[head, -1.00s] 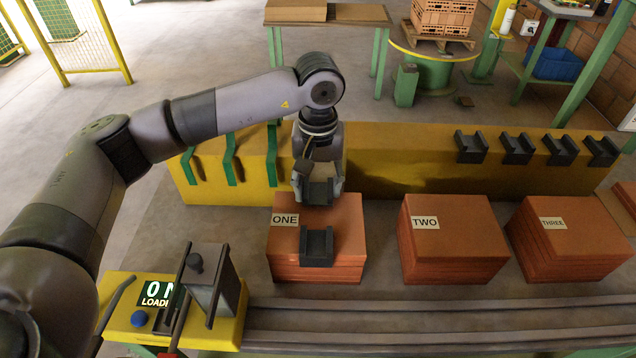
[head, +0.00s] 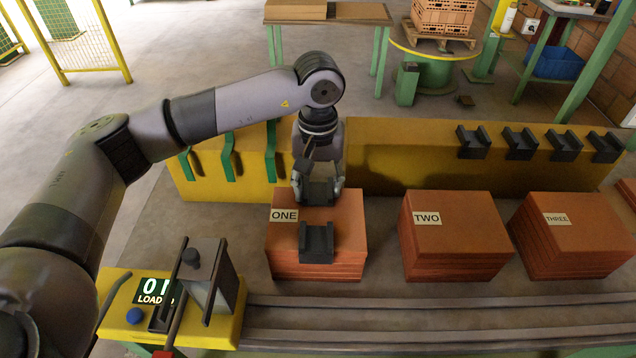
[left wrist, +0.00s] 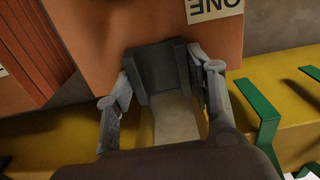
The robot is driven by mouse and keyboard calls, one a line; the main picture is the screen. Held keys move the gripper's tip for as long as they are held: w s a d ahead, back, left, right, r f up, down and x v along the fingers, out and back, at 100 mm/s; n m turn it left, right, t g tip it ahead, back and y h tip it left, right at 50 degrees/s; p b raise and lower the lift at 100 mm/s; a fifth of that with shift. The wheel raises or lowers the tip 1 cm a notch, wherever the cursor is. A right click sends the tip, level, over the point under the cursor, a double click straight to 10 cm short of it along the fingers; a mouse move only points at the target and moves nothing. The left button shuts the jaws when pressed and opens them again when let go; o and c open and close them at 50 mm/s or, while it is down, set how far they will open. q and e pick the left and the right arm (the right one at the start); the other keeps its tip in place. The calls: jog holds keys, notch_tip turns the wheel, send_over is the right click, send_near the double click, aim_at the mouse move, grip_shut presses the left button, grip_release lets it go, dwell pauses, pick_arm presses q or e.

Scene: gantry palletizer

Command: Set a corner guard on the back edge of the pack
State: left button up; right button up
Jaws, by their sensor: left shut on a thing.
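The pack labelled ONE (head: 347,231) is a stack of orange-brown sheets behind the rails. One dark corner guard (head: 317,243) sits on its front edge. My left gripper (head: 318,188) is at the back edge of this pack, shut on a second dark corner guard (left wrist: 160,70). In the left wrist view, that guard lies between the two fingers (left wrist: 165,88) and overlaps the pack's edge (left wrist: 105,25). Whether it rests fully on the edge is hard to tell. My right gripper is in neither view.
Packs TWO (head: 460,222) and THREE (head: 569,222) stand to the right. Several more guards (head: 520,145) hang on the yellow beam (head: 400,150) behind, with green hooks (head: 229,157) at its left. A yellow control box (head: 225,325) with levers is at front left.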

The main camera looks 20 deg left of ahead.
pick_arm(q)
jog(key=o, duration=1)
jog(key=shift+o, duration=0.2)
jog(key=shift+r, duration=0.25)
notch_tip(320, 180, up, 12)
jog(key=shift+f, duration=0.25)
